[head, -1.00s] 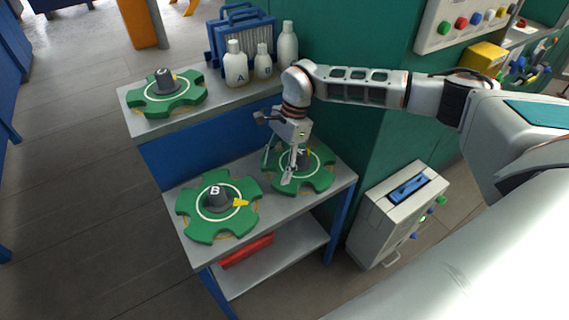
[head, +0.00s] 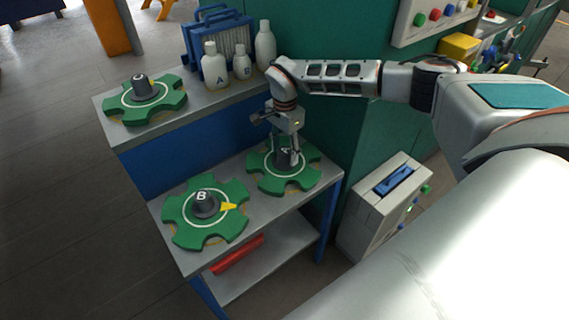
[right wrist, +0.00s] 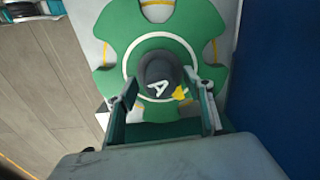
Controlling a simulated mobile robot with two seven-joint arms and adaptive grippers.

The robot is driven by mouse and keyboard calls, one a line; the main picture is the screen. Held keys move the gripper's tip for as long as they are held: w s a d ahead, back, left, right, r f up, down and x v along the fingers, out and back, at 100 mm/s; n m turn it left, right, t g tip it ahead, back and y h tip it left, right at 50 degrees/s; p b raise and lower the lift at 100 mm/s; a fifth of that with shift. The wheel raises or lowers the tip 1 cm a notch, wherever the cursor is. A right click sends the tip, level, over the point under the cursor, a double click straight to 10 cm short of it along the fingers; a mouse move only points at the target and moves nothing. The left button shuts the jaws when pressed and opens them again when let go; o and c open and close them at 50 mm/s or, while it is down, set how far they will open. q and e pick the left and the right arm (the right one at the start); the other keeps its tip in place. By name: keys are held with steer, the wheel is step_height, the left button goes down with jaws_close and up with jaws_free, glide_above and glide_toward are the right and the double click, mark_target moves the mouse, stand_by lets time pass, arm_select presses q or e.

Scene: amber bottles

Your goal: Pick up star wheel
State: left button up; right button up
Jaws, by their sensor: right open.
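A green star wheel with a grey hub marked A (head: 283,171) lies flat on the lower grey shelf; it fills the upper middle of the right wrist view (right wrist: 160,27). My right gripper (head: 285,150) is above this wheel. In the right wrist view the open fingers (right wrist: 162,95) stand to either side of the dark hub, with gaps between. A second star wheel, marked B (head: 182,212), lies to the left on the same shelf. A third, marked C (head: 165,103), lies on the upper shelf. My left gripper is not in view.
White bottles (head: 214,68) and a blue rack (head: 207,38) stand at the back of the upper shelf (head: 190,113). A red object (head: 237,254) lies on the bottom shelf. A grey box with a blue handle (head: 388,185) stands right of the shelves.

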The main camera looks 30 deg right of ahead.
steer(key=shift+f, duration=0.15)
steer(key=c, duration=1.4)
steer(key=shift+c, duration=0.2)
steer(key=shift+w, duration=0.1)
